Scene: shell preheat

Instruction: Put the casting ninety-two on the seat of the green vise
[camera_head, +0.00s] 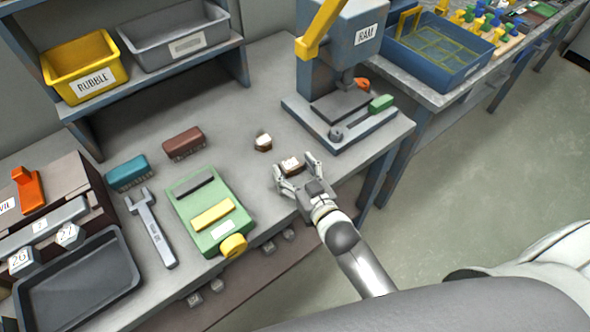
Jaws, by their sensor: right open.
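The green vise (195,238) stands on the bench, with a grey jaw bar, a yellow bar and a yellow round knob at its front. Two small brown blocks with white tops stand right of it. The near block (291,165) is at the fingertips of my right gripper (293,178), and the far block (263,142) stands apart behind it. My right gripper is open, its fingers spread about the near block. Their markings are too small to read, so I cannot tell which is casting ninety-two. My left gripper is out of view.
A blue press marked RAM (340,120) stands at the back right. A dark tray (80,292) and pale numbered blocks (22,262) are at far left.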

